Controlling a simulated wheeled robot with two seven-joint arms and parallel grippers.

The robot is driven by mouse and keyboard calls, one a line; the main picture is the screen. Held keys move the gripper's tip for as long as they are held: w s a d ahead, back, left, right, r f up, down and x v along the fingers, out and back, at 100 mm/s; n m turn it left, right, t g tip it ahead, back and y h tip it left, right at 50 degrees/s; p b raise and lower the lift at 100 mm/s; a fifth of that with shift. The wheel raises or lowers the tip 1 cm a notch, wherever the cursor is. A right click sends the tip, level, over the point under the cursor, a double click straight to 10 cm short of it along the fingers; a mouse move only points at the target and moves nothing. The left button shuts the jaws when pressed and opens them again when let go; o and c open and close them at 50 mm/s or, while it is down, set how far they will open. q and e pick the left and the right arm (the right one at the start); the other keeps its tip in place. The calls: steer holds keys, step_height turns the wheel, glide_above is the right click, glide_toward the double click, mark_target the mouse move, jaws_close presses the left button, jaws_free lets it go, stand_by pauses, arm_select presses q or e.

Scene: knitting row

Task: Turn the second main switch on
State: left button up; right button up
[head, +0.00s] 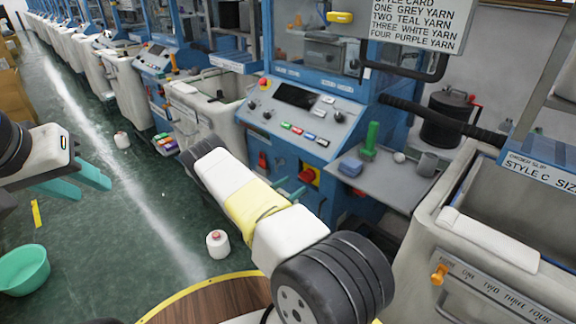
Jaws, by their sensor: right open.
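A red rotary main switch on a yellow plate (310,175) sits on the lower blue front of the nearest knitting machine (300,110). Its handle angle is too small to read. A red part (262,160) shows to its left on the same front. My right gripper (289,188) is mostly hidden behind my own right arm; its teal fingertips show just left of and below the rotary switch, open, with contact unclear. My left gripper (94,186) is over the floor at the left, its teal fingers apart and empty. I cannot tell which machine counts as second.
A grey shelf (390,185) with a green cone, blue block and cup juts out right of the switch. A grey bin (470,235) stands at the right. A white yarn cone (218,243) and teal basin (23,268) are on the floor.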

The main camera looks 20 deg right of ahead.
mark_target(303, 179)
steer(key=x, duration=0.7)
steer(key=shift+w+d+f, duration=0.1)
steer(key=shift+w+d, duration=0.05)
steer(key=shift+d, duration=0.15)
steer(key=c, duration=1.1)
